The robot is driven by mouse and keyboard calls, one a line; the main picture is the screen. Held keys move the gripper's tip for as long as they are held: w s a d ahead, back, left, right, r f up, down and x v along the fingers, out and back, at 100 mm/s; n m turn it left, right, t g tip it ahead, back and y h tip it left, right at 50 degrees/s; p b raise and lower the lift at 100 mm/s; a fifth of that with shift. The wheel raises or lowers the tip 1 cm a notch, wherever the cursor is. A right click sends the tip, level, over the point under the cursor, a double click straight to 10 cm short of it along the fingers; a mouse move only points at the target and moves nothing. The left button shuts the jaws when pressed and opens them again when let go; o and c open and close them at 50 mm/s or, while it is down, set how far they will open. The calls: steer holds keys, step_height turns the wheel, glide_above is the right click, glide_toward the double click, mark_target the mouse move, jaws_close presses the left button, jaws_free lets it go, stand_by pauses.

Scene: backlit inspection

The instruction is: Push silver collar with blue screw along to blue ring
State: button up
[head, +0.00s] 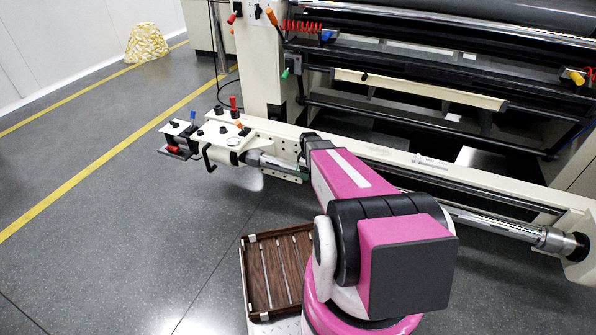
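A long silver shaft (490,221) runs low along the front of the machine. Its middle is hidden behind my pink arm. A silver collar-like piece (553,239) sits around the shaft near its right end; I see no blue screw on it, so I cannot tell if it is the task's collar. Another silver length of the shaft (262,159) shows at the left support. I cannot make out a blue ring on the shaft. My arm reaches up and left over the shaft's middle. My gripper does not show, and its contact with any collar is hidden.
A cream end unit (222,137) with red, black and blue knobs stands at the shaft's left end. A cream beam (420,166) runs just behind the shaft. A brown slatted tray (250,280) lies beside my base.

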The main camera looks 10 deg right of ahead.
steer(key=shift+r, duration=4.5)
